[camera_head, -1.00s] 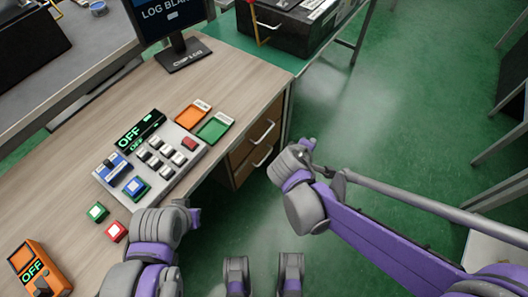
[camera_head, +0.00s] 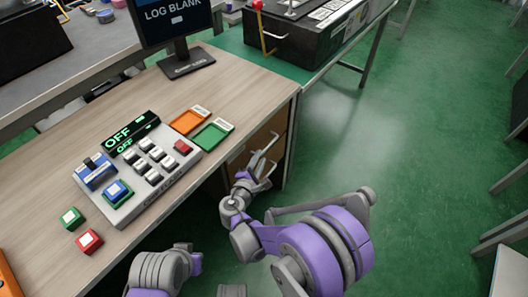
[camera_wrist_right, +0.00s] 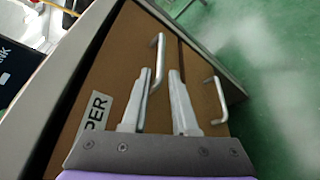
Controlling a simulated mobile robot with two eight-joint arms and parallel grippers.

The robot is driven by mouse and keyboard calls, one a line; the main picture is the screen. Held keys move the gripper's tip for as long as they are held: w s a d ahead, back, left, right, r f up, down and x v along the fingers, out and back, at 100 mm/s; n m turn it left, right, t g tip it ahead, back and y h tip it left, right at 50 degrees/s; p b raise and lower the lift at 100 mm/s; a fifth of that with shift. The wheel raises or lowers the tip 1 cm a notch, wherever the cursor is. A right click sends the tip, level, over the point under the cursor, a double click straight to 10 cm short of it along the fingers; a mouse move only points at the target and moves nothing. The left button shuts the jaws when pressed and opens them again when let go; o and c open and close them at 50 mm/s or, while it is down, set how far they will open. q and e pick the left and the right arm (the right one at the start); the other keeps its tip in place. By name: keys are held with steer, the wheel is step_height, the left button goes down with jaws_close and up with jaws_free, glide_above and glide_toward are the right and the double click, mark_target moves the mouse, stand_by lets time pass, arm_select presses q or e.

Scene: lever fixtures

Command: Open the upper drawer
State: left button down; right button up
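The upper drawer (camera_wrist_right: 120,65) has a brown front with a partly visible white label ending in "PER". It looks closed. Its silver bar handle (camera_wrist_right: 158,50) shows in the right wrist view. My right gripper (camera_wrist_right: 161,74) is open, its two grey fingers pointing at the drawer front. In that picture the handle lies between the fingertips; I cannot tell whether the fingers reach around it. In the head view my right gripper (camera_head: 264,155) is in front of the desk's drawers (camera_head: 274,128) and hides most of them. My left arm shows at the bottom; its gripper is not visible.
A lower drawer handle (camera_wrist_right: 217,100) is right of my fingers in the wrist view. The desk (camera_head: 235,85) carries a button panel (camera_head: 135,170), orange and green trays and a monitor (camera_head: 173,22). A black case (camera_head: 303,35) stands beyond. Green floor is open to the right.

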mark_target(264, 150)
steer(key=x, duration=0.5)
steer(key=shift+w+d+f+b, duration=0.1)
steer(key=shift+b, duration=0.3)
jaws_close()
stand_by(1.0)
